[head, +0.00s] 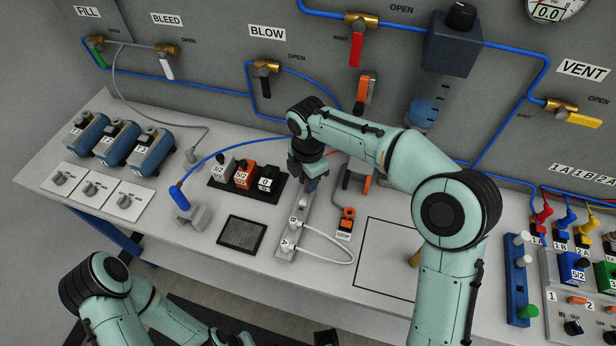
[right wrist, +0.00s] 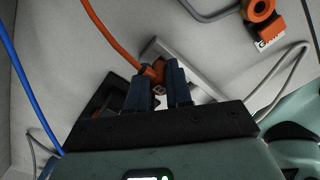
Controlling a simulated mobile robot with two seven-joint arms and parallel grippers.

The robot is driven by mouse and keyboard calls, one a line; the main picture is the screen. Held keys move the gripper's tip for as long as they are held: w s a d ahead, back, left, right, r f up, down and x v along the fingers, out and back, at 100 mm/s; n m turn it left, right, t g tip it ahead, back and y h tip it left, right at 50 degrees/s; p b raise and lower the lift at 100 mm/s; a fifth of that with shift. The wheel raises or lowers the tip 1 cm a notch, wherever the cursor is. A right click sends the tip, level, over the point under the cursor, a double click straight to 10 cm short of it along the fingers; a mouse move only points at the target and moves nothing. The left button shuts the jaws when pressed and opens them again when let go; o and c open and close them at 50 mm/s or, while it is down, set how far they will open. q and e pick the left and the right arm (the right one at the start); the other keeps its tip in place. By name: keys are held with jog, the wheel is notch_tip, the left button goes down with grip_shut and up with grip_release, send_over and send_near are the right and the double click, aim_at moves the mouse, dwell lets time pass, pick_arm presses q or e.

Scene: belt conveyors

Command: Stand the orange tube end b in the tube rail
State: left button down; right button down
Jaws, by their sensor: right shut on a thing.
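The tube rail (head: 283,240) is a narrow grey strip on the bench; it also shows in the right wrist view (right wrist: 196,64). A white tube (head: 335,262) loops from white ends marked A and B in its near part. My right gripper (head: 308,188) is over the rail's far part. In the right wrist view the gripper (right wrist: 162,92) is shut on an orange tube end (right wrist: 156,73), with the orange tube (right wrist: 106,33) running up and left. I cannot tell whether this end touches the rail; the fingers hide its lower part. My left gripper is out of view.
An orange-topped grey fitting (head: 346,216) is on the right. A blue hose (head: 230,152) arches behind. An outlined bench area (head: 385,235) is mostly free.

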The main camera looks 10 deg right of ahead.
jog(key=shift+f, duration=0.35)
dwell(0.4)
jog(key=c, duration=0.5)
grip_release()
jog(key=shift+c, duration=0.2)
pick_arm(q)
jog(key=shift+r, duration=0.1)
pick_arm(e)
jog(key=shift+r, duration=0.15)
jog(key=shift+r+p, duration=1.05)
jog(key=shift+r, duration=0.2)
jog(key=shift+r+p, duration=1.4)
jog(key=shift+r, duration=0.8)
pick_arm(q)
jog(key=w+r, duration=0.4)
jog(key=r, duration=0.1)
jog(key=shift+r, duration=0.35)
pick_arm(e)
jog(key=shift+f, duration=0.1)
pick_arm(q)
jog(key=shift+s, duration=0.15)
